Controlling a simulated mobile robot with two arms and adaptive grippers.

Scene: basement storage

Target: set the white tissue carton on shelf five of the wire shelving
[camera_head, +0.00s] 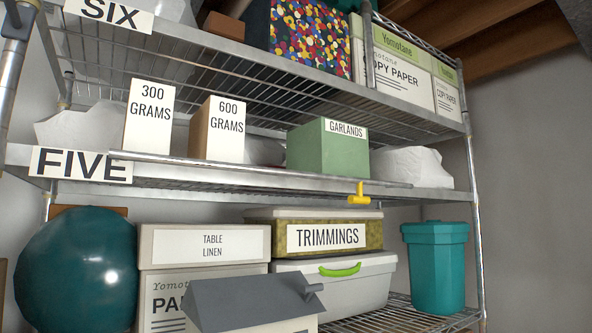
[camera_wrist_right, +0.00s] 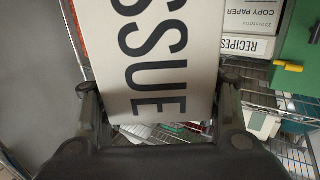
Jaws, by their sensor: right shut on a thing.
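The white tissue carton (camera_wrist_right: 165,50) fills the upper middle of the right wrist view, with large dark letters "SSUE" visible on its face. My right gripper (camera_wrist_right: 158,98) is shut on it, one finger on each side. The carton and this gripper do not show in the head view. Shelf five (camera_head: 240,183) is the middle wire level in the head view, marked by a "FIVE" label (camera_head: 80,165) at its left. My left gripper is in neither view.
Shelf five holds a 300 grams box (camera_head: 149,118), a 600 grams box (camera_head: 217,129), a green garlands box (camera_head: 325,147) and white bundles. A metal rod (camera_head: 260,168) with a yellow end piece (camera_head: 358,193) runs along its front. A gap shows between 600 grams and garlands.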

